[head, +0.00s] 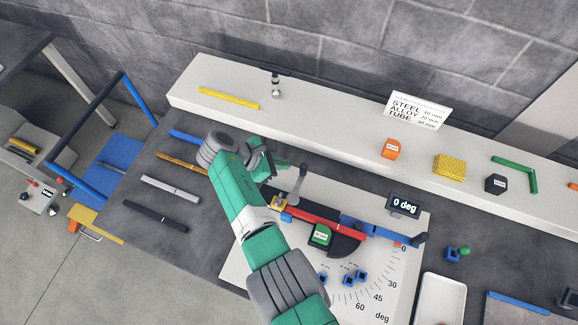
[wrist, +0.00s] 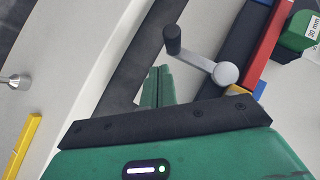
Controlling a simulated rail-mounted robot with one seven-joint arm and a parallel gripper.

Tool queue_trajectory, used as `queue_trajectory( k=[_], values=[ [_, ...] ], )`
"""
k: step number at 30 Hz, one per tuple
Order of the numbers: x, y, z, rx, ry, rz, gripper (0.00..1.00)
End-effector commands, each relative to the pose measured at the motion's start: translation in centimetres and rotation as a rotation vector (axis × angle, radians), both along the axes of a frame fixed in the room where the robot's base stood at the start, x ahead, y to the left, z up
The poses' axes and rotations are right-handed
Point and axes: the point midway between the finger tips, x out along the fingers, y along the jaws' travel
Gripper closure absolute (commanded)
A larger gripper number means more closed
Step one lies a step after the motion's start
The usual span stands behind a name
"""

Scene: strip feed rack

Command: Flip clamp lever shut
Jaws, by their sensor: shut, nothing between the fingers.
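The clamp lever (head: 298,184) is a grey crank on a yellow block at the left end of the red bar (head: 308,217). In the wrist view the lever (wrist: 195,50) has a round grey hub at lower right and a black knob at upper left. My gripper (head: 284,166) is just left of the lever in the head view. In the wrist view its green fingers (wrist: 157,75) are shut together and empty, below the knob and left of the hub. A small gap shows between fingers and lever; I cannot tell their difference in depth.
A green block (head: 321,235) sits by the red bar on the white angle board (head: 240,270). A blue bar with a dark handle (head: 419,239) lies to the right, below the display (head: 404,204) reading 0 deg. The white shelf (head: 330,135) runs behind. Loose bars (head: 170,189) lie left.

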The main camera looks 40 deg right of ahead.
Motion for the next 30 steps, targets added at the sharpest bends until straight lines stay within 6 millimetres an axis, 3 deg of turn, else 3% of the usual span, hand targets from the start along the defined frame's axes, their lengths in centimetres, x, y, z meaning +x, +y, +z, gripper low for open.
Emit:
queue_trajectory(
  k=[1,2,3,6,15,30],
  values=[
    [1.0,0.9,-1.2,0.000,-0.003,0.003,1.00],
    [1.5,1.4,-0.8,0.001,-0.004,0.004,1.00],
    [1.9,1.9,1.0,0.000,-0.004,0.001,1.00],
    [3.0,3.3,2.8,0.000,-0.003,0.001,1.00],
    [5.2,6.1,6.4,0.000,-0.002,0.000,1.00],
    [5.6,6.5,7.0,0.000,-0.002,0.000,1.00]
  ],
)
